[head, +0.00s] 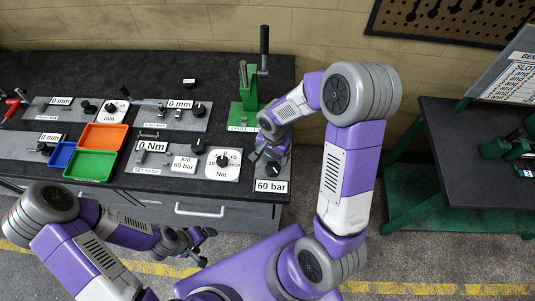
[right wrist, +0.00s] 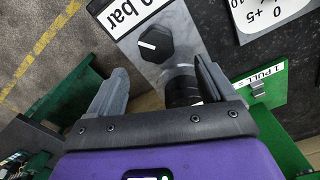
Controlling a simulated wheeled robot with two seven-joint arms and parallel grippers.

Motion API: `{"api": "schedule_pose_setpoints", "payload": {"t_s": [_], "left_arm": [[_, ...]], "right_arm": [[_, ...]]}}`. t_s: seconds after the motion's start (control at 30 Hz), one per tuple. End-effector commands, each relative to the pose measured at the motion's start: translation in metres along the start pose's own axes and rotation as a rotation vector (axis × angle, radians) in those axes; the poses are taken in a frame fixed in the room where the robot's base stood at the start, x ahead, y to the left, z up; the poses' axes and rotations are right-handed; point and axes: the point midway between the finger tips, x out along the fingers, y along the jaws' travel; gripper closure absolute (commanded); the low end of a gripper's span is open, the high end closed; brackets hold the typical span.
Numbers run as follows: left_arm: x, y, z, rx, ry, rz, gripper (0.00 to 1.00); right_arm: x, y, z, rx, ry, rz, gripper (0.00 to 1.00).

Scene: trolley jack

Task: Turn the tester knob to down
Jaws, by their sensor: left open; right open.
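A black knob (right wrist: 155,43) with a white pointer line sits on a grey panel (right wrist: 182,22) in the right wrist view. Its line points to the left and slightly up in that view. In the head view my right gripper (head: 266,152) is over this panel. My left gripper (head: 198,246) is open in front of the bench.
A dark ringed cylinder (right wrist: 184,88) stands close to one right finger. A green lever stand (head: 244,112) is behind my right gripper. A dial plate (head: 223,164) and orange (head: 103,137), green (head: 91,165) and blue (head: 62,154) trays lie left on the bench.

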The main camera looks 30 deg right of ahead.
Motion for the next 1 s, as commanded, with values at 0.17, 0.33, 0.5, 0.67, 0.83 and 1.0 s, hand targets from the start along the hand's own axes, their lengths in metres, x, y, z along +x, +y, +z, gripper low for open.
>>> {"api": "schedule_pose_setpoints", "payload": {"t_s": [0.17, 0.33, 0.5, 0.67, 0.83, 1.0], "left_arm": [[0.001, -0.001, 0.000, -0.001, -0.001, 0.000, 0.17], [0.002, -0.001, 0.000, 0.000, 0.000, 0.000, 0.17], [0.003, -0.001, 0.000, 0.000, 0.000, 0.000, 0.17], [0.003, -0.001, 0.000, 0.000, 0.000, 0.000, 0.17], [0.003, -0.001, 0.000, 0.000, 0.000, 0.000, 0.17], [0.003, -0.001, 0.000, 0.000, 0.000, 0.000, 0.17]], "right_arm": [[0.030, 0.001, 0.001, -0.001, -0.005, 0.006, 0.17], [0.054, 0.001, 0.001, -0.001, -0.003, 0.004, 0.17], [0.066, 0.001, 0.001, 0.001, -0.002, 0.002, 0.17], [0.068, 0.000, 0.001, 0.001, -0.002, 0.000, 0.17], [0.068, 0.000, 0.001, 0.000, -0.002, 0.000, 0.23], [0.068, 0.000, 0.001, 0.000, -0.002, 0.000, 0.49]]}}
